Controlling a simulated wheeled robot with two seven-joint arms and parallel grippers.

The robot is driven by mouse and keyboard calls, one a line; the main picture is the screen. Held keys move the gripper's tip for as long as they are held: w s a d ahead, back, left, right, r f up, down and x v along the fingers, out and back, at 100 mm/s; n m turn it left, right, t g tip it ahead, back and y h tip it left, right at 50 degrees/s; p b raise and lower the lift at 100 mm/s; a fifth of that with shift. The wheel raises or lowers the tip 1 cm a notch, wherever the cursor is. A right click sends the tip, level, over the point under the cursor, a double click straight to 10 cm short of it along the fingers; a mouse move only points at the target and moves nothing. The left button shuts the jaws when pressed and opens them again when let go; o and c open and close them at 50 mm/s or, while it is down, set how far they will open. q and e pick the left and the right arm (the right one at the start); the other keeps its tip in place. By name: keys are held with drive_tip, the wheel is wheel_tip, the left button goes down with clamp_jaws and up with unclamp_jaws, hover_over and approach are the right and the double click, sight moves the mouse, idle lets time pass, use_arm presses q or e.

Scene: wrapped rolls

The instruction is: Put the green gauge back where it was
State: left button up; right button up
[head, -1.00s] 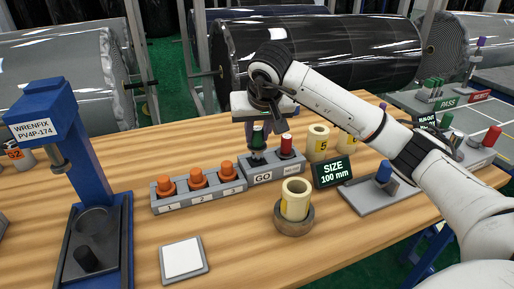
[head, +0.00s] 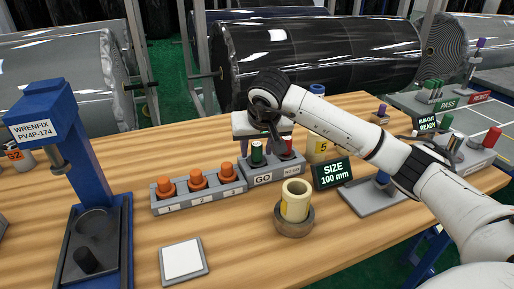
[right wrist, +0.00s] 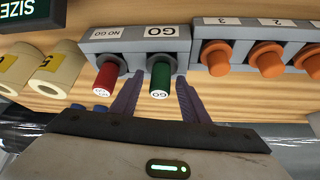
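The green gauge (head: 257,155) stands upright in the GO slot of the grey gauge holder (head: 263,177). In the right wrist view the green gauge (right wrist: 160,80) sits at the label reading GO. My right gripper (head: 258,147) is lowered over it from above. In the right wrist view its fingers (right wrist: 161,88) stand on either side of the green gauge with a visible gap at each side, so it is open. The red gauge (right wrist: 107,79) stands in the NO GO slot beside it, partly hidden in the head view. My left gripper is not in view.
A grey block with orange plugs (head: 198,181) stands left of the holder. A cream core in a round cup (head: 296,203) stands in front. The size display (head: 333,174) and cream rolls (head: 321,147) are to the right. A blue press (head: 70,150) stands far left.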

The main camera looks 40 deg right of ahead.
drive_tip(key=shift+r, duration=0.25)
drive_tip(key=v, duration=1.1)
drive_tip(key=shift+s+r, duration=0.2)
drive_tip(key=shift+r, duration=0.15)
